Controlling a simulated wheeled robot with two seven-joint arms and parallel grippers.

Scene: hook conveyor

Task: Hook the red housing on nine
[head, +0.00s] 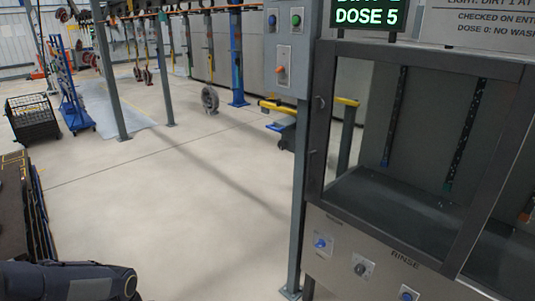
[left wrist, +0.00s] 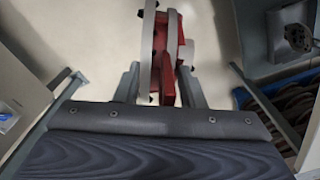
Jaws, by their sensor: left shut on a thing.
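The red housing (left wrist: 169,62), a red part with pale grey curved pieces along it, shows at the upper middle of the left wrist view. My left gripper (left wrist: 160,84) is shut on it, one grey finger on each side, and holds it above the pale floor. In the head view only my left arm shows at the bottom left; its gripper and the housing are out of frame. An overhead rail (head: 150,13) with hanging hooks and parts runs across the back. I cannot read any hook number, so I cannot tell nine. My right gripper is not in view.
A grey wash cabinet (head: 425,215) with a "DOSE 5" display (head: 367,17) and knobs fills the right. A control post (head: 290,70) stands beside it. A black wire crate (head: 33,118) and blue trolley (head: 73,105) stand back left. The middle floor is clear.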

